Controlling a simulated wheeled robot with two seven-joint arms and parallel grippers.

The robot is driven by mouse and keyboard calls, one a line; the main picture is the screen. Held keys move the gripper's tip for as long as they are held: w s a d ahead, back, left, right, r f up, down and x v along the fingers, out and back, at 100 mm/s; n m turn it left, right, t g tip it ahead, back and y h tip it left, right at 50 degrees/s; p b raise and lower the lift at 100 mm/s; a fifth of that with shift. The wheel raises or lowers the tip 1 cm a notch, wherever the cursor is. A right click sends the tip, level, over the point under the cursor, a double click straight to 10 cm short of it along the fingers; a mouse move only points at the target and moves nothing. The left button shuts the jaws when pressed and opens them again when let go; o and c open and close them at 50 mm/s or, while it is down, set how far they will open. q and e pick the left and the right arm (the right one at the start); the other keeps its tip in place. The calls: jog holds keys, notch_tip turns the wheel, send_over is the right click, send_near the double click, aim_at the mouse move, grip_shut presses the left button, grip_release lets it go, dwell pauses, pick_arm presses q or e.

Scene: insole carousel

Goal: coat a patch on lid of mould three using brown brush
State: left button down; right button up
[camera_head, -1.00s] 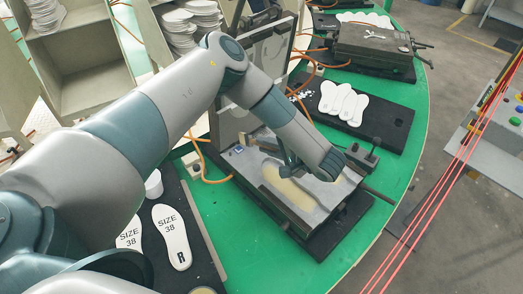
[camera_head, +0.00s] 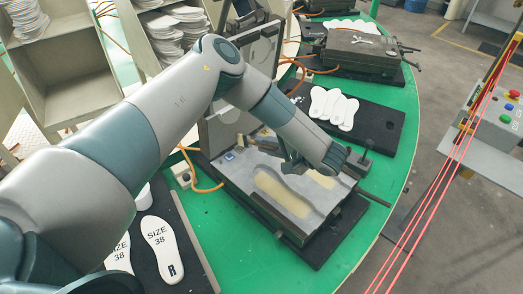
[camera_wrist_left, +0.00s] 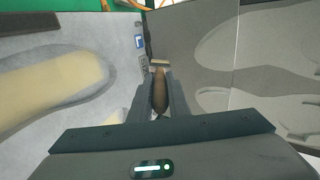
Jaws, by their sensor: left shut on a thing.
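The lid's grey inner face (camera_wrist_left: 190,40), with insole-shaped outlines, fills the right of that view. The mould base (camera_wrist_left: 90,30) is at left, with a pale yellow fill (camera_wrist_left: 60,85) in its insole-shaped cavity. I cannot tell whether the bristles touch the lid. My right gripper is not in view.
A black board (camera_head: 375,122) with white insoles (camera_head: 335,107) lies right of the mould. A closed mould (camera_head: 358,48) with a wrench on top stands farther back. Size 38 insoles (camera_head: 163,247) lie front left. Orange hoses (camera_head: 205,187) cross the green table (camera_head: 225,235).

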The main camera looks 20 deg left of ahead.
pick_arm(q)
jog(key=shift+w+d+b, duration=0.25)
jog(key=shift+w+b, duration=0.15)
jog(key=shift+w, duration=0.45)
jog(key=w+b, duration=0.3)
jog(key=shift+w+d, duration=0.2)
jog(key=shift+d, duration=0.1)
jog(key=shift+f+b, duration=0.1)
jog(key=shift+b, duration=0.2)
